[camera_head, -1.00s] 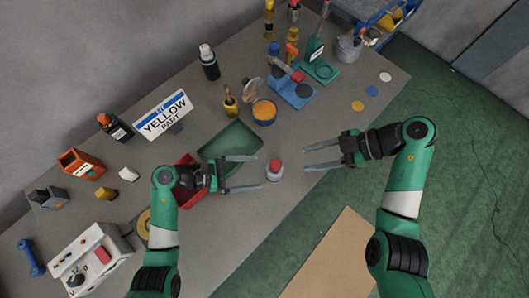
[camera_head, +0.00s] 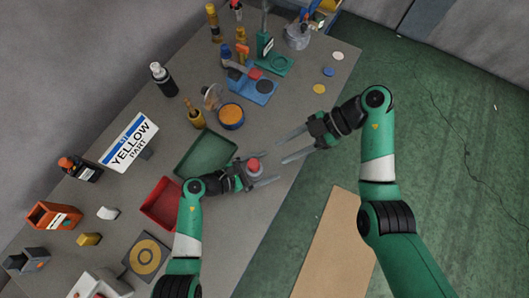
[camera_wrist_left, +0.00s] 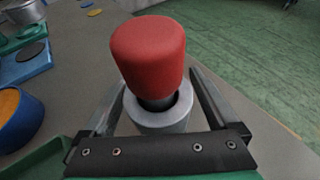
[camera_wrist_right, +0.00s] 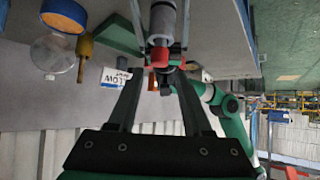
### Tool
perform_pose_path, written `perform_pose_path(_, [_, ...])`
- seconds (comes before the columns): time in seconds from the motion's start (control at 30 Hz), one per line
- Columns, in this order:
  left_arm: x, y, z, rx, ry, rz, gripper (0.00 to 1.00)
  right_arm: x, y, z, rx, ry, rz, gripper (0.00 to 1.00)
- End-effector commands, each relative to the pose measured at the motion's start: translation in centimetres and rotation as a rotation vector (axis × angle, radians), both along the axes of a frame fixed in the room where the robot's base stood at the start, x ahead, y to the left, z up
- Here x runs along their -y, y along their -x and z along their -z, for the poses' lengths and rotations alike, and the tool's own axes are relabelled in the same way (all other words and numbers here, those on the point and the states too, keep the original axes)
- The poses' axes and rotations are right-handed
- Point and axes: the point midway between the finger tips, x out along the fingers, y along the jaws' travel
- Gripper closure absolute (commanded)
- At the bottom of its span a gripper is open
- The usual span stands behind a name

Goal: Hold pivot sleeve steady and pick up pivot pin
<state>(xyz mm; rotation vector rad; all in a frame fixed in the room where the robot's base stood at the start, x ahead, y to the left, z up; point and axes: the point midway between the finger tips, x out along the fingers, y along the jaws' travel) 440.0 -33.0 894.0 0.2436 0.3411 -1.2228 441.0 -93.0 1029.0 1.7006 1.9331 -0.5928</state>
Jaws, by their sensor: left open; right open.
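The pivot pin, with a red cap (camera_head: 254,163), stands upright in the grey ring-shaped pivot sleeve (camera_wrist_left: 162,119) on the table. In the left wrist view its red cap (camera_wrist_left: 149,50) rises above the sleeve's opening, with a short dark shaft between. My left gripper (camera_head: 272,167) is open, one finger on each side of the sleeve; contact cannot be told. My right gripper (camera_head: 283,151) is open and empty, to the right of the pin with its fingers pointing at it. The right wrist view shows the red cap (camera_wrist_right: 160,57) beyond the right fingertips.
A green tray (camera_head: 207,153) and a red tray (camera_head: 160,204) lie left of the sleeve. An orange-filled blue bowl (camera_head: 231,116) and a blue fixture (camera_head: 254,88) stand farther back. The table's right edge runs beneath the right gripper, with green floor beyond.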

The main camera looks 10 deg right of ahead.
Motion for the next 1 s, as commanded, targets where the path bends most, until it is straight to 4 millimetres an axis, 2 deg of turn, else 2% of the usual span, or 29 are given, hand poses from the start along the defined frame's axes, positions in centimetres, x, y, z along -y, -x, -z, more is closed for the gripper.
perform_pose_path(0.1, [-0.03,0.00,-0.02,0.000,0.000,0.000,0.07,0.00,0.00,0.00,0.000,0.000,0.000,0.50])
perform_pose_path(0.6, [-0.05,0.02,-0.03,0.000,0.001,0.000,0.97,0.00,0.00,0.00,0.000,0.000,0.000,0.50])
perform_pose_path(0.63, [-0.05,0.02,-0.03,0.000,0.001,0.000,1.00,0.00,0.00,0.00,0.000,0.000,0.000,0.50])
perform_pose_path(0.7, [-0.05,0.02,-0.03,0.000,0.001,0.000,1.00,0.00,0.00,0.00,0.000,0.000,0.000,0.50])
perform_pose_path(0.83, [-0.05,0.02,-0.03,0.000,0.001,0.000,1.00,0.00,0.00,0.00,0.000,0.000,0.000,0.27])
perform_pose_path(0.87, [-0.05,0.02,-0.03,0.000,0.001,0.000,1.00,0.00,0.00,0.00,0.000,0.000,0.000,0.24])
perform_pose_path(1.0, [-0.05,0.01,-0.04,0.000,0.001,0.000,1.00,0.00,0.00,0.00,0.000,0.000,0.000,0.24])
